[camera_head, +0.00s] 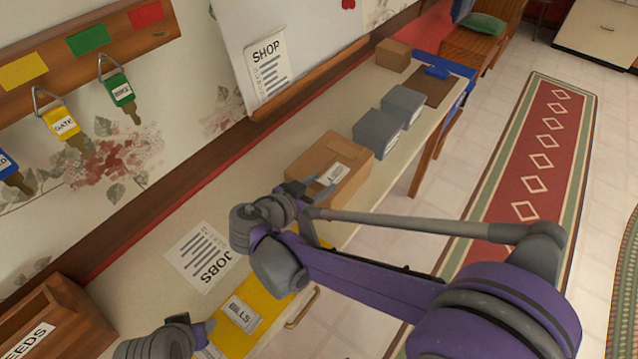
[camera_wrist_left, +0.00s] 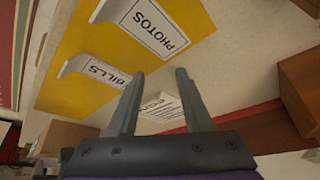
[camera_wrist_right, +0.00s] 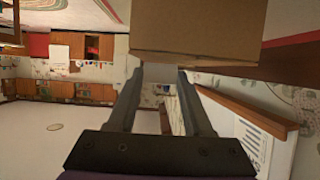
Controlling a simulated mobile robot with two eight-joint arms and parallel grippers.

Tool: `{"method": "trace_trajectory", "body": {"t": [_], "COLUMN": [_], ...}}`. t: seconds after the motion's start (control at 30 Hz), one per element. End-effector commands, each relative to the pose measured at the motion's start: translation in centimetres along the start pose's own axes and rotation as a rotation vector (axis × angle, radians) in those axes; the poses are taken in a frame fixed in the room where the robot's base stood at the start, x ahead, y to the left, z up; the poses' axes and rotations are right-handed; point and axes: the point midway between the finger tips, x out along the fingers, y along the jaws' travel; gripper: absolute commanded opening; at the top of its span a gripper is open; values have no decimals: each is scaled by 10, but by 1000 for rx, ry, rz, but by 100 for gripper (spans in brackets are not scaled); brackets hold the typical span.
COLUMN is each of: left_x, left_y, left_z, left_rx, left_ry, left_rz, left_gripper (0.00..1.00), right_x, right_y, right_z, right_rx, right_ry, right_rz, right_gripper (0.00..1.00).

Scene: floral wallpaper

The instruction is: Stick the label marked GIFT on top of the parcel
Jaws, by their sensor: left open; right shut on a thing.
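The parcel (camera_head: 322,150) is a brown cardboard box with a tape strip, on the long counter against the wall. My right gripper (camera_head: 312,186) is at its near end, shut on a small white label (camera_wrist_right: 160,73). In the right wrist view the label is between the fingertips, right at the edge of the parcel (camera_wrist_right: 198,25). A white label with dark print (camera_head: 333,174) shows over the parcel beside the fingertips; I cannot read it or tell whether it touches. My left gripper (camera_wrist_left: 155,75) is open and empty above the counter, near the yellow folders.
Grey boxes (camera_head: 378,133) and a smaller brown box (camera_head: 393,54) stand beyond the parcel. A wooden SEEDS box (camera_head: 62,315) is at lower left. Tagged keys hang on the wall.

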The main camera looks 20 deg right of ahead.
Motion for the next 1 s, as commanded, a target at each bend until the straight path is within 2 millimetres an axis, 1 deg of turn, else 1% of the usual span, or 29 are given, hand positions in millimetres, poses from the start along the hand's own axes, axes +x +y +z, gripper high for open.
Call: {"method": "trace_trajectory", "body": {"t": [1.0], "left_x": [4], "left_y": [0], "left_z": [3], "left_rx": [0], "left_ry": [-2], "left_rz": [0], "left_gripper": [50], "right_x": [3], "right_y": [0], "right_z": [7], "right_rx": [0], "right_ry": [-2], "right_rz": [0], "right_gripper": [0]}}
